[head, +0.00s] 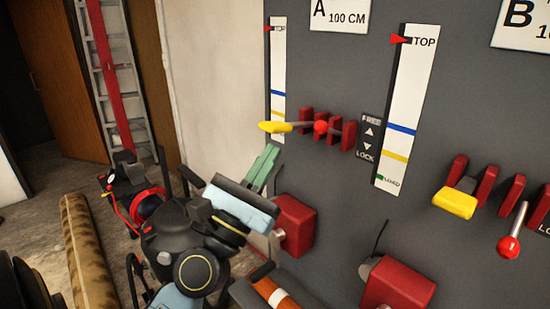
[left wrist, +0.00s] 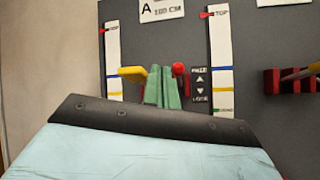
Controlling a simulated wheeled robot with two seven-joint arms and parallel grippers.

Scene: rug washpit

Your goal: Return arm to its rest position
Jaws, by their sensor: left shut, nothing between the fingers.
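My left arm comes in from the lower left in the head view. Its gripper (head: 266,167) has green fingers that are shut with nothing between them. It sits in front of the grey panel (head: 350,80), below the lever with a yellow handle (head: 275,127) and a red ball (head: 320,127). In the left wrist view the shut green fingers (left wrist: 162,88) overlap the middle of that lever, with the yellow handle (left wrist: 132,72) to their left and the red ball (left wrist: 178,68) to their right. I cannot tell the exact gap. My right gripper is not in view.
Red boxes (head: 295,224) stick out from the panel low down, one close to my left gripper. At right are another yellow handle (head: 455,203) and red ball (head: 508,246).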

